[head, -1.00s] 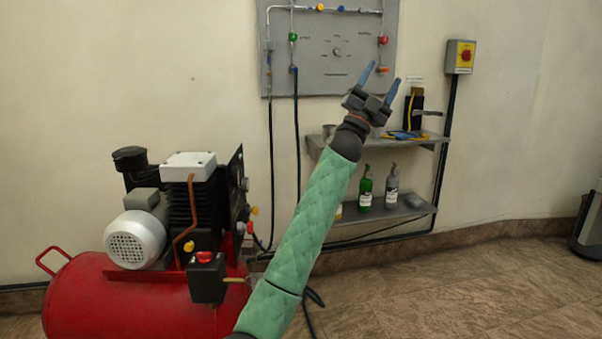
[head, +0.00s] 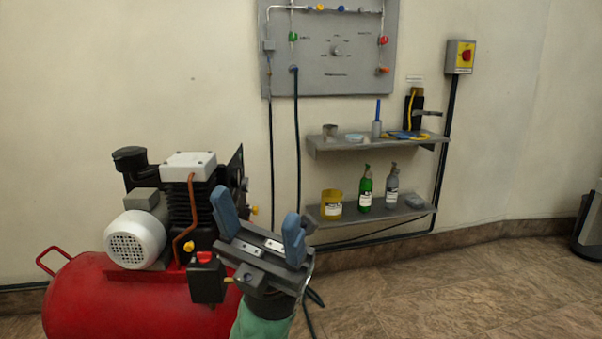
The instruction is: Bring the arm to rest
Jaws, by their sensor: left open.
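My left gripper (head: 262,222) shows at the lower middle of the head view, with its two blue fingers spread wide apart. Nothing is between them. The green padded sleeve of my left arm (head: 262,326) shows just below it at the bottom edge. The gripper appears in front of the right side of the red compressor and hides part of it. My right gripper is not in view.
The red compressor (head: 130,305) stands at left. A grey valve panel (head: 335,75) hangs on the wall. An upper shelf (head: 330,148) and a lower shelf (head: 340,217) hold bottles and small items. A yellow switch box (head: 461,57) is at right.

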